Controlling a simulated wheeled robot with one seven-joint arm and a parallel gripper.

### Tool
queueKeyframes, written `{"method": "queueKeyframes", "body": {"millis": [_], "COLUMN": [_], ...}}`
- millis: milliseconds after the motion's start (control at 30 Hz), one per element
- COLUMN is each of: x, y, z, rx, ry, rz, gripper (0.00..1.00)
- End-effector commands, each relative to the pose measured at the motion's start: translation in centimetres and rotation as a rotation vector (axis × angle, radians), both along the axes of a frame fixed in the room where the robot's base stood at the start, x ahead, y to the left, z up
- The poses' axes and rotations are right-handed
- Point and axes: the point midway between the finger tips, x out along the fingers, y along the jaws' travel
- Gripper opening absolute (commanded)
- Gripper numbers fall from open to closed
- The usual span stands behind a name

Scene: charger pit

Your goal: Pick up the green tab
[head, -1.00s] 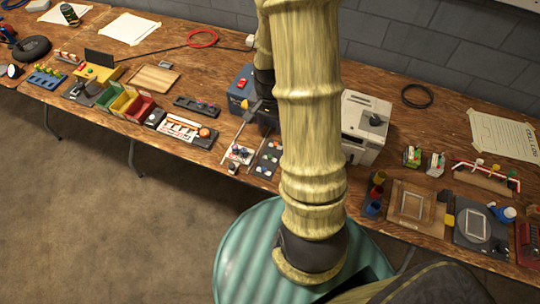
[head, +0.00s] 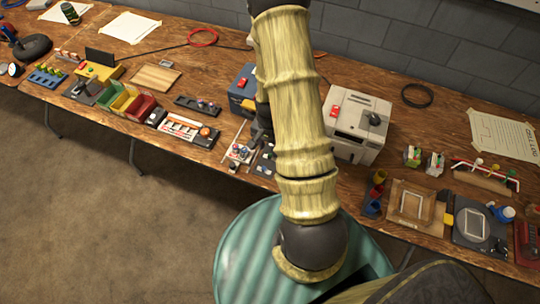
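I cannot single out the green tab with certainty; small green parts show on a little upright block (head: 412,155) at the right of the bench. My gripper (head: 257,133) is a dark shape low over the front middle of the bench, beside my pale arm. It is over or close to a small dark tray (head: 263,162) with little parts, and the arm hides much of this area. Its fingers are too small and covered to tell whether they are open or shut, or whether they hold anything.
A blue box (head: 242,90) stands behind the gripper, and a white machine (head: 358,125) stands right of the arm. Colored bins (head: 125,103) and a switch panel (head: 188,130) lie left. A wooden frame (head: 412,207) lies right. The wooden bench (head: 215,65) has bare patches at the back.

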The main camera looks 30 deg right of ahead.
Motion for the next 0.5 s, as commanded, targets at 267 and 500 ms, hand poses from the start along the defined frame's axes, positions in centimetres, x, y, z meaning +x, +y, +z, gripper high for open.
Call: {"method": "queueKeyframes", "body": {"millis": [267, 500], "x": [0.01, 0.12], "y": [0.00, -0.09], "z": [-0.15, -1.09], "rx": [0.000, 0.000], "ry": [0.000, 0.003], "rz": [0.000, -0.001], "gripper": [0.40, 0.40]}}
